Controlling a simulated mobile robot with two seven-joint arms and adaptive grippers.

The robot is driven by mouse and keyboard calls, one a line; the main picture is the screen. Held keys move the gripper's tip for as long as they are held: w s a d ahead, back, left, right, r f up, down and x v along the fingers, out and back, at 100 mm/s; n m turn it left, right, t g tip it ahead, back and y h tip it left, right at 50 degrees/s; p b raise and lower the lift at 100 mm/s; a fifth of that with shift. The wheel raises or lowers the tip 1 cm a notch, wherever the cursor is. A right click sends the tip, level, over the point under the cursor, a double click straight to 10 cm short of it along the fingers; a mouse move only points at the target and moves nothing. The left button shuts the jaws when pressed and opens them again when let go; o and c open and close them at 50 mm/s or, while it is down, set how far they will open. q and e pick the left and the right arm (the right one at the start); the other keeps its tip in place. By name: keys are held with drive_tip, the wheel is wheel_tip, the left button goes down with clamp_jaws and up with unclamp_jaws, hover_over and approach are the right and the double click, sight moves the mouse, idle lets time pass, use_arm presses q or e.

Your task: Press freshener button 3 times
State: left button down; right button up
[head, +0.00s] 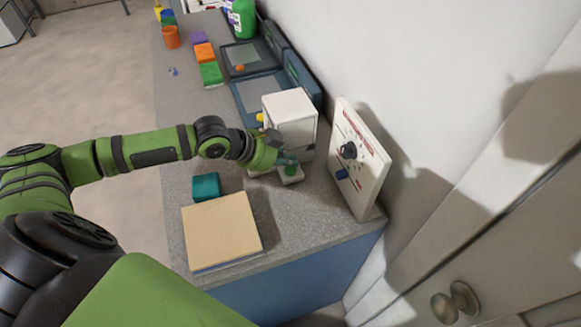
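A white box-shaped device (291,112), which looks like the freshener, stands upright on the grey counter. A small pale base with a round green button-like part (291,170) sits at its foot. A yellow part (260,117) shows at the device's left side. My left gripper (285,159) reaches in from the left, its tip low in front of the device and right by the green part. Whether it touches the green part, and whether its fingers are open or shut, is too small to tell. My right gripper is not in view.
A white panel with knobs (358,160) stands right of the device. A beige box (221,231) and a teal block (206,187) lie at the near left. Dark trays (262,88), sponges (211,73) and an orange cup (171,37) are farther back. The wall borders the counter's right side.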

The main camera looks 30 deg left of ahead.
sight(288, 170)
use_arm(q)
drive_tip(key=shift+f, duration=0.1)
idle(0.6)
drive_tip(key=shift+f, duration=0.35)
drive_tip(key=shift+f, duration=0.45)
idle(0.5)
idle(0.3)
drive_tip(key=shift+r+p, duration=0.8)
drive_tip(key=shift+r, duration=0.1)
wheel_tip(288, 170, up, 5)
drive_tip(key=p, duration=0.5)
